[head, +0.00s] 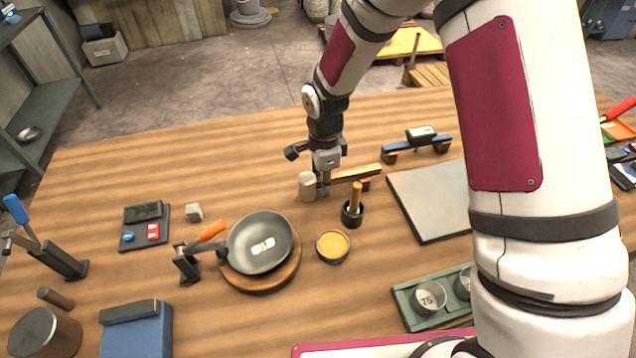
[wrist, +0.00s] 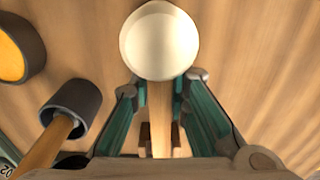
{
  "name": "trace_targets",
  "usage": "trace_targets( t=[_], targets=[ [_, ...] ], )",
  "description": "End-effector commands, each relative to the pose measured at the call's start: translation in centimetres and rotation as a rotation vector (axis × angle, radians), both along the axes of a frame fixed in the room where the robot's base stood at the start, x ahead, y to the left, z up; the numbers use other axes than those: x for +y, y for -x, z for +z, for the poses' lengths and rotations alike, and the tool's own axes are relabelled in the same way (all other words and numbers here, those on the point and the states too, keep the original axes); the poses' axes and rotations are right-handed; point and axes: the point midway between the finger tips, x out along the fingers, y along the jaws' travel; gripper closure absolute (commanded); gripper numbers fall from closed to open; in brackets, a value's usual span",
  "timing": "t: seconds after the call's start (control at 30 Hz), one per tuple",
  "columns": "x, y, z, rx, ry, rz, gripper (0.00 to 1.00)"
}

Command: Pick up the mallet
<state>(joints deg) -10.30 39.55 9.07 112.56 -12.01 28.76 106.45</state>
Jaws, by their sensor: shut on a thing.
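The mallet has a cream round head (head: 307,187) and a wooden handle (head: 352,175) that runs to the right in the head view. In the wrist view its head (wrist: 160,40) is at the top centre and its handle (wrist: 160,105) runs down between my fingers. My gripper (head: 325,184) points down over the handle, just beside the head. It is shut on the handle, with a teal-lined finger on each side in the wrist view (wrist: 162,88). Whether the mallet is clear of the table or its wooden rest (head: 372,182) I cannot tell.
A dark cup with a wooden stick (head: 352,214) stands close in front. A small bowl of yellow stuff (head: 332,246) and a dark pan (head: 260,240) are nearer. A grey slab (head: 430,200) lies to the right, with a blue rack (head: 417,148) behind.

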Motion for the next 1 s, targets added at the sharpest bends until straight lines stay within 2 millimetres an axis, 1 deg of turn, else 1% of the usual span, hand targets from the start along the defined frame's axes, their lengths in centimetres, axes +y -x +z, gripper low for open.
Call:
trace_targets(
  t=[0.07, 0.17, 0.27, 0.5, 0.63, 0.8, 1.0],
  targets=[
    [0.0, 0.0, 0.2, -0.001, 0.000, 0.000, 1.00],
    [0.0, -0.1, 1.1, -0.003, 0.000, 0.001, 1.00],
    [0.0, -0.1, 2.7, -0.005, -0.001, 0.000, 1.00],
    [0.1, -0.2, 7.3, -0.006, -0.001, 0.001, 1.00],
    [0.0, -0.1, 9.0, -0.004, 0.000, 0.000, 1.00],
    [0.0, 0.0, 10.0, -0.001, 0.000, 0.001, 1.00],
    [0.0, 0.0, 10.1, 0.000, 0.000, 0.001, 1.00]
  ],
)
